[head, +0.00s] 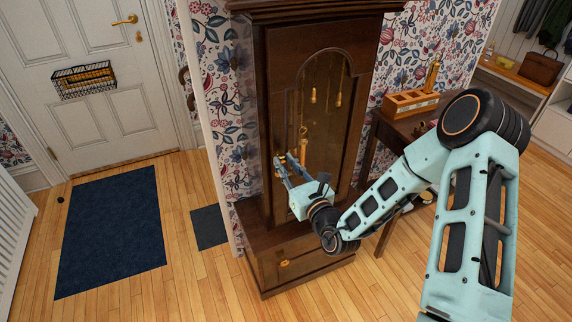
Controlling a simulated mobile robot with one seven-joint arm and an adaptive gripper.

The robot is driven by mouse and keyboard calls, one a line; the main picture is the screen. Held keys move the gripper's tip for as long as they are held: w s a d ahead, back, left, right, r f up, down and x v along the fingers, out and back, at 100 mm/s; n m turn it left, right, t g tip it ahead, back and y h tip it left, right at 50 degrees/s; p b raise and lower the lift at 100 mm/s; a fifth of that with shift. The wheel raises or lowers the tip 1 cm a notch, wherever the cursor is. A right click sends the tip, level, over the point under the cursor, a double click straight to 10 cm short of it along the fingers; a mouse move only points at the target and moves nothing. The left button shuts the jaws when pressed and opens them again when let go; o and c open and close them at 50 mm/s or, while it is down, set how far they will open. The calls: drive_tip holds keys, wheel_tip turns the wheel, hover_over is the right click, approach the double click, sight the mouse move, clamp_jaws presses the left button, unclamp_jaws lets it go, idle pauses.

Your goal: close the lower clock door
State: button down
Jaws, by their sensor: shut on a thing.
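A tall dark wooden clock (258,208) stands against the papered wall. Its glazed door (357,130) has an arched window, with brass weights and a pendulum showing behind the glass. I cannot tell whether this door is flush or slightly ajar. My gripper (281,160) is at the left side of this door, its fingers shut on a small brass knob that they mostly hide. Below, the clock's base has a front panel (310,258) with its own brass knob (284,263); it looks flush, and my gripper is apart from it.
A side table (398,128) with a wooden organiser (410,103) stands right of the clock, behind my arm. A white door with a wire basket (83,80) is at left. A dark blue mat (112,230) and bare wooden floor lie left of the clock.

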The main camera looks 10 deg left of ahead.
drive_tip(key=c, duration=1.8)
unclamp_jaws()
drive_tip(key=shift+o, duration=0.2)
drive_tip(key=v, duration=1.2)
drive_tip(key=shift+s+a, duration=0.1)
